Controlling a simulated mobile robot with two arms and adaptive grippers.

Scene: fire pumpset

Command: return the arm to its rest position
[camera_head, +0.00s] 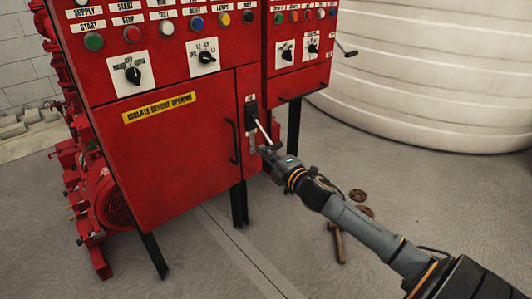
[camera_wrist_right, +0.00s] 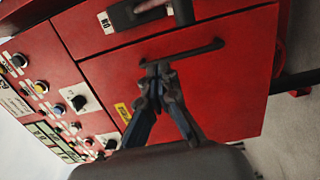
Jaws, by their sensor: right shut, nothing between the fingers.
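My right gripper (camera_head: 267,149) is shut and empty in front of the red control cabinet (camera_head: 180,150), just below a small switch lever (camera_head: 262,131). The lever sticks out from a black switch plate (camera_head: 251,113). In the right wrist view the gripper's two dark fingers (camera_wrist_right: 156,68) meet at their tips, close to the black door handle (camera_wrist_right: 200,50); I cannot tell whether they touch anything. The right arm (camera_head: 365,232) reaches in from the lower right. My left gripper is not in view.
Knobs and coloured buttons line the cabinet's upper panel (camera_head: 134,75). A second handle (camera_head: 303,93) is at the right. A big white tank (camera_head: 420,70) stands behind. Brown handwheels (camera_head: 358,195) and a hammer-like tool (camera_head: 338,243) lie on the floor near the arm.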

